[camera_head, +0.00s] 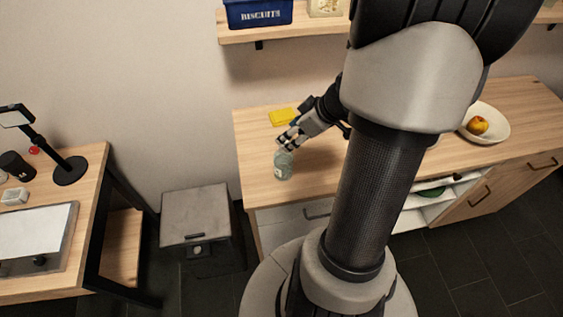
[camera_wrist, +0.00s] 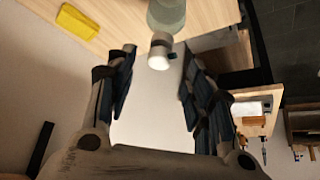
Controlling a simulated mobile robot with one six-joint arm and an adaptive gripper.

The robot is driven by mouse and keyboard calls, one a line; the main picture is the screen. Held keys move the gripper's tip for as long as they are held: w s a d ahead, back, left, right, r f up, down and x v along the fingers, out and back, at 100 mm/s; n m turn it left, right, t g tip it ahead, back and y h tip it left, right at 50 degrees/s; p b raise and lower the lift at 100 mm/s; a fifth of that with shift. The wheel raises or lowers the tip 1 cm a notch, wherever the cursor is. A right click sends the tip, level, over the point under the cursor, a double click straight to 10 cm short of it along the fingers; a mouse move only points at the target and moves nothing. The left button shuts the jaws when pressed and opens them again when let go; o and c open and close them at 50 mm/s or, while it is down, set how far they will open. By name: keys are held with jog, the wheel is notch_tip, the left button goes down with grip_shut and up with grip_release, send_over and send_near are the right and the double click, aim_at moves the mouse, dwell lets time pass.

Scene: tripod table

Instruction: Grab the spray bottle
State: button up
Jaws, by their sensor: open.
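The spray bottle (camera_head: 284,165) is a small pale, see-through bottle standing near the left front edge of the wooden counter (camera_head: 256,183). In the wrist view its greenish body (camera_wrist: 166,13) is at the top, with a white head (camera_wrist: 159,52) pointing toward my gripper. My gripper (camera_head: 287,142) is just above and behind the bottle in the head view. In the wrist view my gripper (camera_wrist: 160,62) has its fingers spread wide, with the bottle's head in the gap between the fingertips. Neither finger visibly touches it.
A yellow block-like item (camera_head: 283,117) lies behind my gripper on the counter. A bowl with fruit (camera_head: 492,126) stands at the right. A shelf with a blue biscuit tin (camera_head: 258,13) hangs above. A grey bin (camera_head: 196,218) stands left of the counter, beside a desk (camera_head: 88,180).

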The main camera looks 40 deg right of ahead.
jog(key=b, duration=0.1)
send_over(283, 161)
jog(key=w+d, duration=0.2)
notch_tip(283, 161, down, 5)
jog(key=shift+s, duration=0.1)
jog(key=shift+c, duration=0.4)
grip_shut()
dwell(0.3)
